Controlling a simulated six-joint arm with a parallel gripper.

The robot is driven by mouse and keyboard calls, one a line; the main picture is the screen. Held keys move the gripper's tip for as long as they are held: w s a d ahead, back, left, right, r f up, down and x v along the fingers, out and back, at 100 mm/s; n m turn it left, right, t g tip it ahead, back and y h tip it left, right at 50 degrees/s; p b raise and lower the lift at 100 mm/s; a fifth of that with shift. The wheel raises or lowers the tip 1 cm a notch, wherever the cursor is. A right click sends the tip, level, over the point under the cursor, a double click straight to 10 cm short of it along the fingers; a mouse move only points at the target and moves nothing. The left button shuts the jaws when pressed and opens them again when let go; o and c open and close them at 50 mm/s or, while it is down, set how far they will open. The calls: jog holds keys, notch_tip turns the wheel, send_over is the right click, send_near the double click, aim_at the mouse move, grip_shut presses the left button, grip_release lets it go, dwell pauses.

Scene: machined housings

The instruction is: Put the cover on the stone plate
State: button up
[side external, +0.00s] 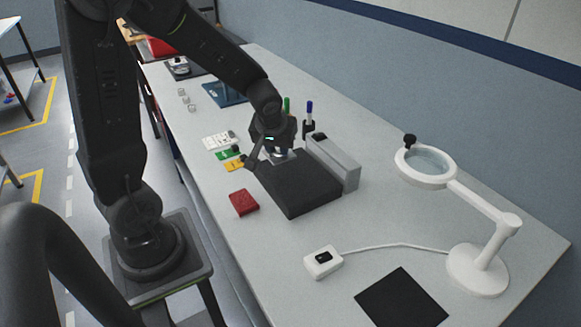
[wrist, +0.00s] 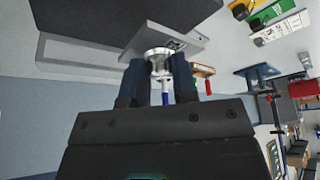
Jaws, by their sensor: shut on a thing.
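The cover, a flat grey metal plate (wrist: 190,42) with a round silver knob (wrist: 158,53), is in my gripper (wrist: 158,72). The fingers are shut on the knob in the wrist view. In the side view my gripper (side external: 278,150) is at the far end of the stone plate (side external: 300,187), a dark flat slab. The cover shows only partly there, pale below the fingers. In the wrist view the cover overlaps the edge of the dark slab (wrist: 85,14); I cannot tell whether they touch.
A long grey block (side external: 335,162) stands along the slab's right side. A pen holder (side external: 308,128) is behind my gripper. A red block (side external: 243,202), yellow and green pieces (side external: 228,154) lie left. A white switch box (side external: 323,262) and magnifier lamp (side external: 478,268) stand in front.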

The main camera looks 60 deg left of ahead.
aim_at(291, 156)
jog(key=shift+w+d+f, duration=0.9)
jog(key=shift+w+d, duration=0.15)
jog(key=shift+d, duration=0.1)
jog(key=shift+f, duration=2.05)
jog(key=shift+f, duration=0.15)
jog(key=o, duration=0.9)
jog(key=shift+o, duration=0.2)
